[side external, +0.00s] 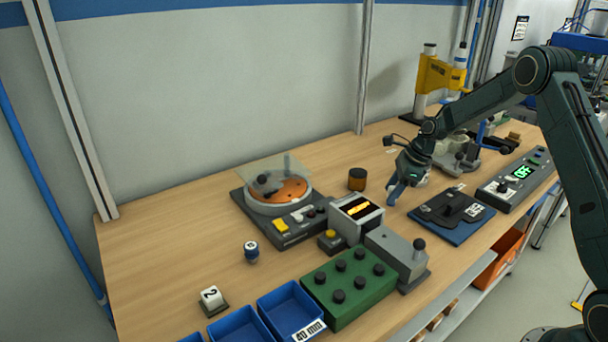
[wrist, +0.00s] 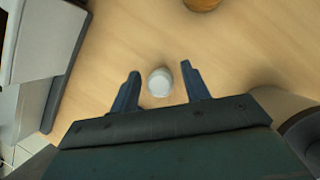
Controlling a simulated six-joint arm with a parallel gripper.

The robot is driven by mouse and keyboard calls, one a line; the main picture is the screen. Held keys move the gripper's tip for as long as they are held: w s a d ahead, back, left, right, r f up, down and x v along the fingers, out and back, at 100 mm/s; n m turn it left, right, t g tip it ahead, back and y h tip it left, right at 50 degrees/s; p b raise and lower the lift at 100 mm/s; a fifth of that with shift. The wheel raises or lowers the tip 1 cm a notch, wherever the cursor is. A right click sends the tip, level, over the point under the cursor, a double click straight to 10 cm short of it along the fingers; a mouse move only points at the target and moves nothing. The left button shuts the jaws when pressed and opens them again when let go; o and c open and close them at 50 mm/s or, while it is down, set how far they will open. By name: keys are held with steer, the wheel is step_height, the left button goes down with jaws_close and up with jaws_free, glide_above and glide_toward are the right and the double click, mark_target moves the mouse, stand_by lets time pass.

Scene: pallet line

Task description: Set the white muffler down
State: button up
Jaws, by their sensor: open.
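The white muffler (wrist: 160,82) shows in the wrist view as a small, round-topped white piece. It stands between the two blue fingers of my gripper (wrist: 160,68), with wood surface showing on both sides of it. The fingers are open and do not appear to touch it. In the side view my gripper (side external: 397,192) is low over the table (side external: 175,235), behind the dark pad with the black block. The muffler cannot be made out clearly there, and its base is hidden from the wrist camera.
An amber jar (side external: 357,179) stands left of my gripper; it also shows at the top of the wrist view (wrist: 202,4). A grey display unit (side external: 357,214) and a dark pad (side external: 432,226) are close by. Bare wood lies around the fingers.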

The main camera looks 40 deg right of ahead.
steer(key=v, duration=1)
steer(key=shift+r, duration=0.2)
steer(key=shift+s, duration=0.1)
steer(key=s+a+r+n+h, duration=0.2)
steer(key=s+a+r+n, duration=1.1)
steer(key=a+r+n, duration=0.15)
steer(key=s+a+n+t, duration=0.1)
steer(key=s+a+n, duration=0.1)
steer(key=s+n, duration=0.4)
steer(key=s+a+n+t+h, duration=0.1)
steer(key=s+a+n, duration=0.2)
steer(key=s, duration=0.9)
steer(key=f+n, duration=0.1)
steer(key=n, duration=0.2)
steer(key=shift+s, duration=0.2)
